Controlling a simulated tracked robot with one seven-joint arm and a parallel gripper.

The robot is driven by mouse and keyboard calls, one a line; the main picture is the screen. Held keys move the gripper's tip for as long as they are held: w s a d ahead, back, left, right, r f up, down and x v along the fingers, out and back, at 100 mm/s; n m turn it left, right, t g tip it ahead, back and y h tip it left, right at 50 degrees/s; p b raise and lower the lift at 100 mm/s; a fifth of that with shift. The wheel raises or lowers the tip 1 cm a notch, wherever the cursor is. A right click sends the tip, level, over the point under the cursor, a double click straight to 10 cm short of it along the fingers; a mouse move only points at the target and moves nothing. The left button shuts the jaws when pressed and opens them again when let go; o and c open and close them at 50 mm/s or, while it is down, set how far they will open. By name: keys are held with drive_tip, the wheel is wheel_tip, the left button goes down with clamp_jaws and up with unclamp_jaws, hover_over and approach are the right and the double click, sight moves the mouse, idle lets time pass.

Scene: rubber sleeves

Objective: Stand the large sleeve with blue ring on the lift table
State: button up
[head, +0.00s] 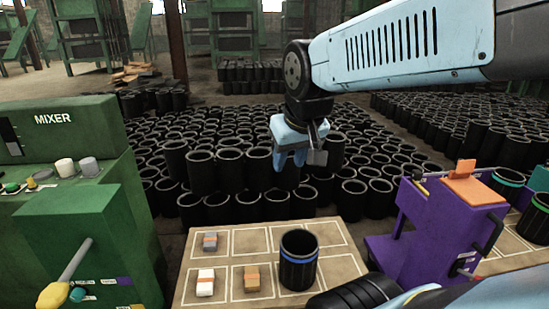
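A large black sleeve with a blue ring (298,272) near its top stands upright on a wooden board marked with white squares, at the board's right side. My gripper (291,160) hangs from the pale blue arm, above and beyond the sleeve, in front of stacked black sleeves. It is apart from the blue-ring sleeve. Its fingers point down and I cannot tell whether they are open or shut. No lift table can be surely told; a purple machine (440,215) with an orange plate (466,188) on top stands to the right.
A green mixer (85,215) with a lever stands at the left. Black sleeves with green rings (508,178) stand at the right edge. Many plain black sleeves (202,172) fill the floor behind.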

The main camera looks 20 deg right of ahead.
drive_tip(key=s, duration=0.1)
drive_tip(key=s+r, duration=0.1)
drive_tip(key=s, duration=0.1)
drive_tip(key=shift+s+a, duration=0.15)
drive_tip(key=shift+s, duration=0.1)
idle(0.5)
